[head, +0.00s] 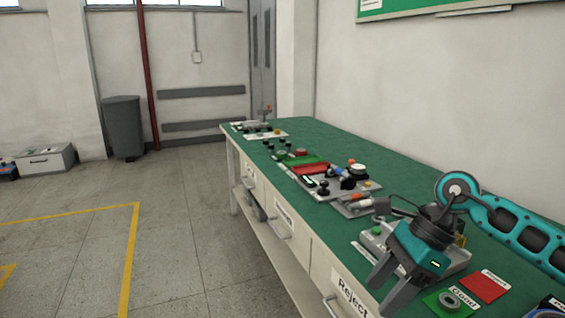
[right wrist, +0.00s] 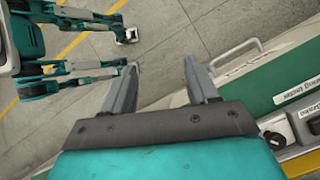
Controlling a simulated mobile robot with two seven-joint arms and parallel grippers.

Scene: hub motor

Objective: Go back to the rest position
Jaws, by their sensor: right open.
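My right gripper (head: 382,294) is open and empty. In the head view it hangs over the front edge of the green-topped bench (head: 315,139), near the drawer labelled "Reject" (head: 345,296), with its fingers pointing down and to the left. In the right wrist view its two fingers (right wrist: 160,66) are spread apart, with grey floor between and beyond them and nothing held. My right arm reaches in from the right over the bench. My left gripper does not show in the head view.
A green "Good" pad with a grey ring (head: 449,300) and a red pad (head: 484,287) lie close to the right gripper. A grey device (head: 377,238) stands behind it. Fixtures and tools line the bench farther back.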

